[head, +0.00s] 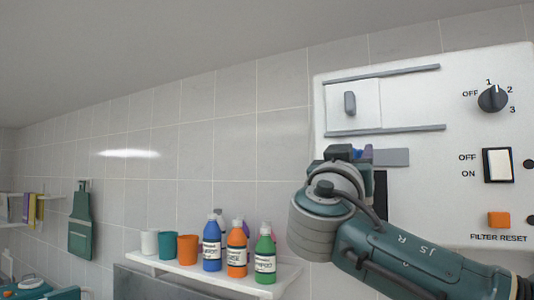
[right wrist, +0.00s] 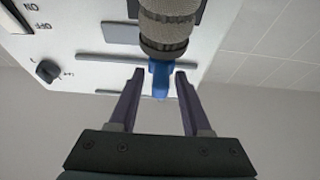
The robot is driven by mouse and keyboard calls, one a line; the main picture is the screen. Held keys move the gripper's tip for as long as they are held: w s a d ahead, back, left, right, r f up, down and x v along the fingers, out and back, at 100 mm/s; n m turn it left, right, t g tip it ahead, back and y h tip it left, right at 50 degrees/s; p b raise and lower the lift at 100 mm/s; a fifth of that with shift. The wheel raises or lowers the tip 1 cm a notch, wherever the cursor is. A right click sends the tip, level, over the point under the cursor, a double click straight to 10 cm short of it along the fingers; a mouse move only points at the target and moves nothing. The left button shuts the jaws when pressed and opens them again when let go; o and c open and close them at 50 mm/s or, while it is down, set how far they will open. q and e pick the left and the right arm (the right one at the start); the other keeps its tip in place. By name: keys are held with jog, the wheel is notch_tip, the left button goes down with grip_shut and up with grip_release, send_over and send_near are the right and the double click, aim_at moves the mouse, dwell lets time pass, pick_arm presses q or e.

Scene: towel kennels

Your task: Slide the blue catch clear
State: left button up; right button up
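The blue catch (right wrist: 160,82) shows in the right wrist view between the two purple fingers of my right gripper (right wrist: 160,74). The gripper is open, with a gap between the catch and each finger. A grey ribbed cylinder (right wrist: 168,28) lies just beyond the catch and hides part of the panel. In the head view my right gripper (head: 352,154) is at the white panel (head: 440,120), just below the lower rail. Only a bit of blue (head: 369,149) shows there; my arm hides most of that spot. My left gripper is not in view.
A white sliding door (head: 365,112) with a grey knob (head: 350,103) sits between two rails. A grey plate (head: 395,157), dial (head: 492,98), switch (head: 497,165) and orange button (head: 499,219) are to the right. A shelf (head: 200,272) with cups and bottles stands left.

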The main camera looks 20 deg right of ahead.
grip_shut()
dwell(1.2)
